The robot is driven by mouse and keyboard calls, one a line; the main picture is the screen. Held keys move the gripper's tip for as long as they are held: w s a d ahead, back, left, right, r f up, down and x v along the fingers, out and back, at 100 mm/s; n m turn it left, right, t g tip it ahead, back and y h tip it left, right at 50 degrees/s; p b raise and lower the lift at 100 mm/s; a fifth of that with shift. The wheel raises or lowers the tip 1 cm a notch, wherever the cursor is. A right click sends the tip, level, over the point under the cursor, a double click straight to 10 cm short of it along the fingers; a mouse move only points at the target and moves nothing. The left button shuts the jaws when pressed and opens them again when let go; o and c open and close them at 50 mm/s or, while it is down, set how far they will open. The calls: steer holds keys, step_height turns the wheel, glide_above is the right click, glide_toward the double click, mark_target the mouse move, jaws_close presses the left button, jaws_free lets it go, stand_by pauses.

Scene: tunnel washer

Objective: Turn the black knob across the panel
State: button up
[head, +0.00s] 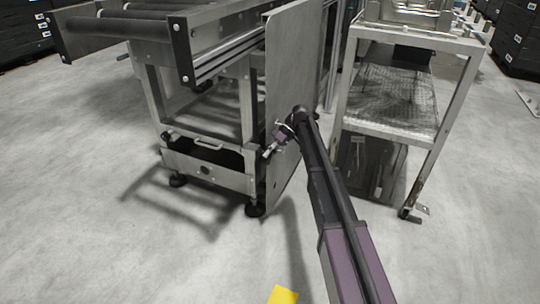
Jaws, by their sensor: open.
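The grey upright panel (285,62) stands at the end of the roller frame, in the upper middle of the head view. My gripper (273,142) is at the panel's lower left edge, small in the picture, with its jaws open and pointing left. I cannot tell whether it touches the panel. I cannot make out a black knob on the panel; my wrist and gripper cover part of its lower face. A small round dark spot (206,170) shows on the steel front low on the roller frame, left of my gripper; I cannot tell whether it is a knob.
The roller conveyor frame (180,50) stands on the left on black feet. A steel cart with a shelf (388,105) stands close on the right. Dark stacked crates (518,38) are at the back right. A yellow patch (283,295) lies at the bottom. The front floor is mostly clear.

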steer(key=shift+s+d, duration=0.1)
jaws_close()
steer(key=s+d+r+m+t+h+p, duration=0.3)
steer(key=s+d+m+p, duration=0.3)
steer(key=s+d, duration=0.5)
steer(key=s+d+r+m+t+h+p, duration=0.3)
steer(key=s+d+p, duration=0.6)
steer(key=s+d, duration=0.3)
steer(key=shift+s+r+m+t+h, duration=0.3)
steer(key=shift+s+r+m+h, duration=0.5)
steer(key=shift+s+r+m, duration=0.45)
steer(key=shift+d+f+m, duration=0.1)
steer(key=shift+f+m, duration=0.05)
steer(key=shift+m, duration=0.1)
steer(key=shift+s, duration=0.1)
